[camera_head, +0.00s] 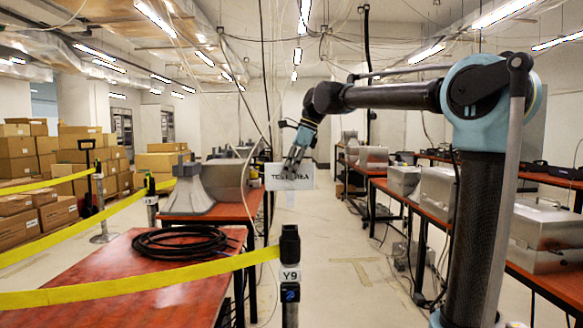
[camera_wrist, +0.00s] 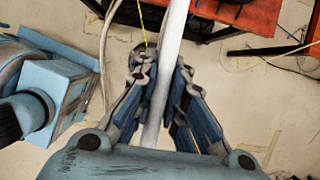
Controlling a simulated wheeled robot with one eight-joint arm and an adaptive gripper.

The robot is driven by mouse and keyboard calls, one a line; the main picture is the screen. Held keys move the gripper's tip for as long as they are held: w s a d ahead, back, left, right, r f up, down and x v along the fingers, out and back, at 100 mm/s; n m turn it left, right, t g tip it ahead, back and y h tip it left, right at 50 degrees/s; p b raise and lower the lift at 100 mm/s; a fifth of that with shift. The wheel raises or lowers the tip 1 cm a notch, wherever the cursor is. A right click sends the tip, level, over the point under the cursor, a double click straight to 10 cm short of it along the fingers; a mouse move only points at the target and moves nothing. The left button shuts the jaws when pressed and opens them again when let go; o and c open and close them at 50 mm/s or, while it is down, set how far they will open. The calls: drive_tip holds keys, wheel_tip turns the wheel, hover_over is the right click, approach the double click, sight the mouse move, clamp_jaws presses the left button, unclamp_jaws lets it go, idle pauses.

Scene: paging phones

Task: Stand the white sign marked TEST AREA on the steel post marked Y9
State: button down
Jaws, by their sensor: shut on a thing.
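The white sign (camera_head: 306,183), its dark lettering partly covered by my fingers, hangs in the air near the middle of the head view. A short pale stem shows under its lower edge. My gripper (camera_head: 292,166) is shut on it from above. In the wrist view the sign (camera_wrist: 172,45) shows edge-on as a white strip between the fingers of my gripper (camera_wrist: 157,80). The steel post (camera_head: 290,308) carries a white label reading Y9 and a black head. In the head view the post's top is below the sign, with a clear gap between them; their depth difference is hard to tell.
A yellow belt (camera_head: 150,284) runs left from the Y9 post. A red table (camera_head: 120,262) with a black cable coil (camera_head: 190,241) stands left of it. Another post (camera_head: 151,203) stands farther back. Metal boxes (camera_head: 545,236) line the right tables. The middle floor is clear.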

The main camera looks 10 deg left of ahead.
sight(302, 169)
drive_tip(key=shift+f, duration=4.5)
drive_tip(key=shift+a+f, duration=0.1)
drive_tip(key=shift+f, duration=0.45)
drive_tip(key=c, duration=1.9)
unclamp_jaws()
drive_tip(key=shift+s, duration=0.1)
drive_tip(key=shift+v, duration=5.55)
